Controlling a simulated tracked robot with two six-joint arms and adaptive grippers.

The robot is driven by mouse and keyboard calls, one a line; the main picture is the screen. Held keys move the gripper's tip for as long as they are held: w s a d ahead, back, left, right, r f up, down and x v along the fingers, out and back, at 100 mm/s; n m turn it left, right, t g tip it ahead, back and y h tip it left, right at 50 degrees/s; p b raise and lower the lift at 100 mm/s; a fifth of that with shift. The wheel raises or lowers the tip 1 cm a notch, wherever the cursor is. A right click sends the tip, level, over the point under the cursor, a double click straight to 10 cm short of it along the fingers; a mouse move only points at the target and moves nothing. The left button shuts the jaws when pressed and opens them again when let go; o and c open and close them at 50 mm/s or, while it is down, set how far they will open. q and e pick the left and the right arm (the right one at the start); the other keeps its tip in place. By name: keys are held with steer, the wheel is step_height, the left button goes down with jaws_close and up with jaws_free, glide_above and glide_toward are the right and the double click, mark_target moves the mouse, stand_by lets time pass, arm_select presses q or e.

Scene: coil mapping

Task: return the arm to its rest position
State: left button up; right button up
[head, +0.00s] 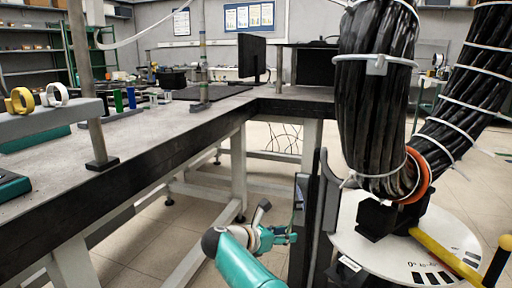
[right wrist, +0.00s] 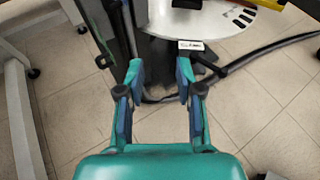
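My right gripper (head: 284,236) is at the bottom middle of the head view, on a teal arm, beside and below the table. It also shows in the right wrist view (right wrist: 160,78), where its two teal and blue fingers stand apart with nothing between them. It points toward a dark upright stand (head: 303,225) and a round white base plate (head: 348,240). In the wrist view the white plate (right wrist: 215,20) lies beyond the fingertips. I cannot tell whether the fingers touch the stand. My left gripper is out of view.
A long workbench (head: 150,135) fills the left, carrying a raised shelf (head: 45,120) with yellow and white rings. Thick black cable bundles (head: 375,110) rise at the right, near a yellow bar (head: 445,255). A dark cable (right wrist: 255,55) runs across the floor. Tiled floor (right wrist: 265,105) is open at the right.

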steer(key=w+d+f+n+t+y+p, duration=0.1)
steer(key=w+d+f+n+t+y, duration=0.1)
steer(key=d+f+n, duration=0.35)
steer(key=w+d+f+n+t+y, duration=0.1)
steer(key=w+d+f+n+t, duration=0.1)
steer(key=f+n, duration=0.65)
steer(key=s+f+n+g+y+p, duration=0.15)
steer(key=s+f+n+y, duration=0.45)
steer(key=s+f+n, duration=0.65)
steer(key=s+a+f+n+g+y, duration=0.1)
steer(key=s+f+n+g+y, duration=0.35)
steer(key=s+n, duration=0.75)
steer(key=s+a+n+g+y+p, duration=0.15)
steer(key=s+n+g, duration=0.45)
steer(key=s, duration=1.5)
step_height(320, 180, up, 37)
steer(key=p, duration=3.7)
steer(key=shift+w+a+f+m, duration=0.15)
steer(key=shift+w+a+m, duration=0.05)
steer(key=shift+w+m, duration=0.15)
steer(key=shift+f, duration=0.1)
